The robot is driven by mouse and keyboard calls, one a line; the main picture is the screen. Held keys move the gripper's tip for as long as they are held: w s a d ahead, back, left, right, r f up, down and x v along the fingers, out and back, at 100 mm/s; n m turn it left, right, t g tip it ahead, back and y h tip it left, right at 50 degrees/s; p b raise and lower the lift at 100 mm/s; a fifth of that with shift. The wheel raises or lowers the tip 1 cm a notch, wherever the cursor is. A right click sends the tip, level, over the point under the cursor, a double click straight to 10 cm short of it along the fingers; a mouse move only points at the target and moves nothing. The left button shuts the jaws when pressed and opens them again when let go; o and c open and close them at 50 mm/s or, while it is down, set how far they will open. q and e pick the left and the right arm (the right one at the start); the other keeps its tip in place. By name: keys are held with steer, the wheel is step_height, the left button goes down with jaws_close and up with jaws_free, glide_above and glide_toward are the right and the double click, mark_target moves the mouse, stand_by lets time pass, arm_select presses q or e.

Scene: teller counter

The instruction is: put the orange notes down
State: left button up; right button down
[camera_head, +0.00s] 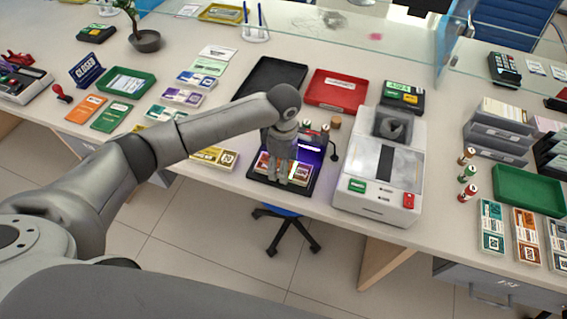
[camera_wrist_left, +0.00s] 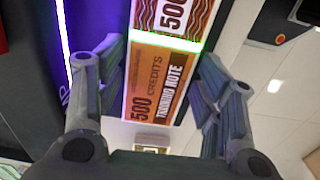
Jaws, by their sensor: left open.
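My left gripper (camera_head: 284,178) is over the black lamp stand's base (camera_head: 252,174) at the front of the counter. The orange notes (camera_wrist_left: 155,85), marked 500 credits and training note, lie between its fingers in the left wrist view. The fingers (camera_wrist_left: 155,95) are spread to either side of the notes, and I see no clear grip on them. In the head view part of the notes (camera_head: 263,162) shows beside the gripper, which hides the rest. A purple glow from the lamp lights the spot. My right gripper is not in view.
A white counting machine (camera_head: 380,170) stands close right of the lamp stand. A red tray (camera_head: 336,91) and a dark tray (camera_head: 270,78) lie behind. Yellow note stacks (camera_head: 214,158) lie to the left. The counter's front edge is close below the lamp base.

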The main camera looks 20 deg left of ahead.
arm_select(q)
step_height(320, 180, up, 12)
stand_by(0.4)
stand_by(0.3)
